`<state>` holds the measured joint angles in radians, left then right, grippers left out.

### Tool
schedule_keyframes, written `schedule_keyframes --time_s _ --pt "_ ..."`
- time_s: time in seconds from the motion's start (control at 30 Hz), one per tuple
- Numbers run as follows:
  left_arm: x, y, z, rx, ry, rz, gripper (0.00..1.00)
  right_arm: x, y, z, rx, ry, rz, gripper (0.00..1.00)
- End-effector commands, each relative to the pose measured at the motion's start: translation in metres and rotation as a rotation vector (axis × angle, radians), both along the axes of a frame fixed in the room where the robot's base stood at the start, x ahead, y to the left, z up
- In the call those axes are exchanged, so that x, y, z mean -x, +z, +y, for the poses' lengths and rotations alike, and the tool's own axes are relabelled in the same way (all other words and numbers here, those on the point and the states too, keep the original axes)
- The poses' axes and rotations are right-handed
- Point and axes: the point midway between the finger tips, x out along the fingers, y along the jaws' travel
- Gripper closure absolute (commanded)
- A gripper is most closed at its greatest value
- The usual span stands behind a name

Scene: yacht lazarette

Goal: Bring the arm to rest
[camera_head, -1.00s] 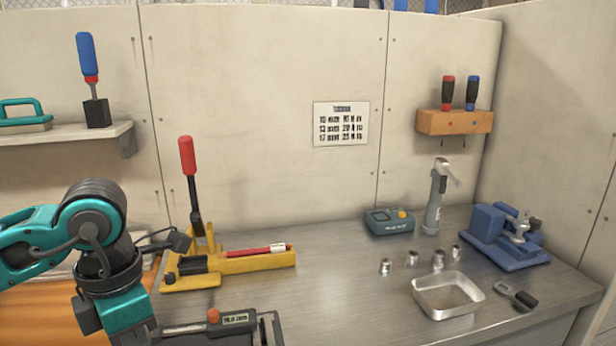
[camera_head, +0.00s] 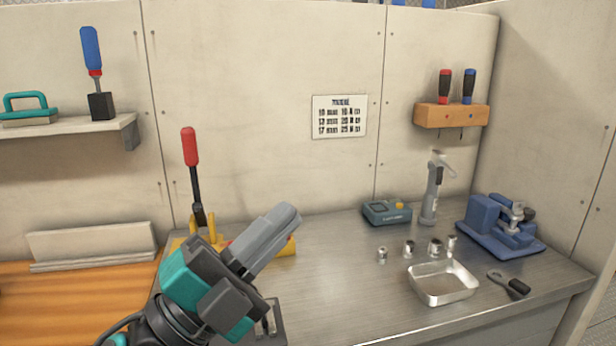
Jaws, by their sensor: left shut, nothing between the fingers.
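My left arm comes up from the bottom of the head view. Its left gripper (camera_head: 286,218) is shut and empty, its grey fingers pointing up and to the right. It is in front of the yellow lever press (camera_head: 283,250) and hides most of it; I cannot tell the exact gap. The press's red-handled lever (camera_head: 191,148) stands upright behind my gripper. My right gripper is not in view.
The metal bench (camera_head: 335,290) is clear in the middle. On its right are a metal tray (camera_head: 440,298), several small metal fittings (camera_head: 409,249), a teal device (camera_head: 387,212), a grey hand tool (camera_head: 431,190) and a blue vise (camera_head: 490,225). An orange wooden surface (camera_head: 70,300) lies left.

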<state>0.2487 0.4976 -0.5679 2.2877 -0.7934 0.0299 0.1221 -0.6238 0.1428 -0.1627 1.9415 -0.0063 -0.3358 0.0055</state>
Motion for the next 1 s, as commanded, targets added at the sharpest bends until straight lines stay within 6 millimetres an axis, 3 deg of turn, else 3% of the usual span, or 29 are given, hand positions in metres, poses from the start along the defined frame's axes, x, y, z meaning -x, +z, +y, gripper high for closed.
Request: schedule_keyframes --time_s 0.13,0.2,0.33,0.4,0.5,0.6,0.8,1.0 --pt "-0.039 -0.042 0.055 0.228 0.240 0.375 1.00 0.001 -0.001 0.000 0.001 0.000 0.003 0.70" --pt "-0.048 -0.076 0.082 0.309 0.353 0.564 1.00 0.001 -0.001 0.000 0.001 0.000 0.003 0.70" --pt "-0.043 -0.153 0.124 0.421 0.554 0.933 1.00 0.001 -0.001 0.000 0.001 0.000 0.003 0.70" --pt "-0.027 -0.198 0.142 0.459 0.654 1.136 1.00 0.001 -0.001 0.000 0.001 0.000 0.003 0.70" --pt "0.005 -0.250 0.158 0.485 0.765 1.386 1.00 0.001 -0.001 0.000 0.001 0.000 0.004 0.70" --pt "0.037 -0.285 0.166 0.489 0.841 1.577 1.00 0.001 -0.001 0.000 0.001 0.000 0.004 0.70" --pt "0.097 -0.329 0.172 0.475 0.942 1.869 1.00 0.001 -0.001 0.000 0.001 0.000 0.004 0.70" --pt "0.155 -0.354 0.172 0.441 1.010 2.118 1.00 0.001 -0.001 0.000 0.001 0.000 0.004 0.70"
